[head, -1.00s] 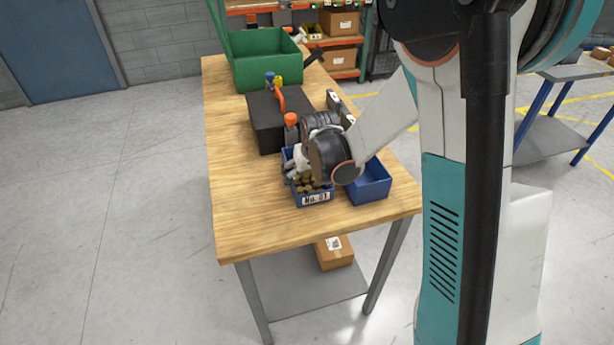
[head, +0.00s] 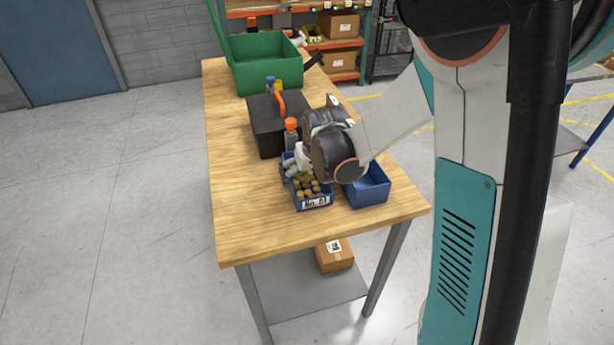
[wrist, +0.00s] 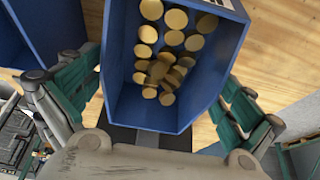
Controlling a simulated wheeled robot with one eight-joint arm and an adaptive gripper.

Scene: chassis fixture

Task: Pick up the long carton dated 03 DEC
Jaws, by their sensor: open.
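No carton with a readable 03 DEC date shows in either view. A closed brown carton (head: 335,256) with a white label lies on the shelf under the workbench; its print is too small to read. My gripper (wrist: 162,78) is open in the wrist view, its green-padded fingers on either side of a blue bin (wrist: 203,108) of brass round pieces (wrist: 165,70). I cannot tell whether the fingers touch the bin. In the head view my wrist is over the workbench and mostly hides the gripper.
On the wooden workbench (head: 245,222) stand the bin labelled No. 01, an empty-looking blue bin (head: 368,192), a black toolbox (head: 263,128) and a green crate (head: 268,76). Brown boxes (head: 338,25) sit on an orange rack behind. The bench's front left is clear.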

